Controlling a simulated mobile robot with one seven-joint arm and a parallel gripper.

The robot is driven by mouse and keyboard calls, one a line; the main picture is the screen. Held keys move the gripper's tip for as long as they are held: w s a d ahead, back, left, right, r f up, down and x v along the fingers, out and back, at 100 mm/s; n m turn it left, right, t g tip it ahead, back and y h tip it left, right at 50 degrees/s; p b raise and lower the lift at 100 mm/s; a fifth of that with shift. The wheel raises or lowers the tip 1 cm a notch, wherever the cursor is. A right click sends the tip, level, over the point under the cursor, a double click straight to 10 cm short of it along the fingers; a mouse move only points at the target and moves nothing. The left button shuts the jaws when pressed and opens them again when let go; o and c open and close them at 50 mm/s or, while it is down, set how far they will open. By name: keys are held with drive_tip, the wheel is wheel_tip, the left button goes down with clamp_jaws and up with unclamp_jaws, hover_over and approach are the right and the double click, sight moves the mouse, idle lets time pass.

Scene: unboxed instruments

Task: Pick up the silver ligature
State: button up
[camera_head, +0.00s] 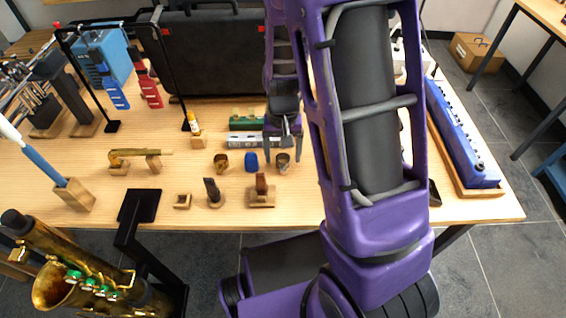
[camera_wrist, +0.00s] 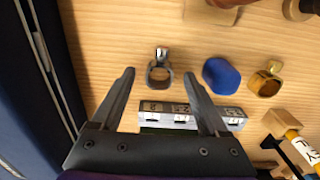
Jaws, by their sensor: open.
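The silver ligature (camera_wrist: 159,76) is a small grey metal ring with a bright screw end, on the wooden table. In the head view it (camera_head: 283,162) is the right one of three small things in a row. My gripper (camera_head: 284,152) is open and empty, pointing down above and behind the ligature. In the wrist view the ligature appears between the fingertips of my gripper (camera_wrist: 159,73), one on each side, apart from it. I cannot tell the exact height of the fingertips above the table.
A blue cap (camera_wrist: 221,76) lies right of the ligature in the wrist view, with a gold ligature (camera_wrist: 266,80) beyond it. A silver-and-green box-like item (camera_wrist: 170,113) lies under the fingers. A mouthpiece on a wooden block (camera_head: 262,190) stands nearer the front edge.

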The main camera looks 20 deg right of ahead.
drive_tip(key=shift+f, duration=0.5)
clamp_jaws()
drive_tip(key=shift+r, duration=0.1)
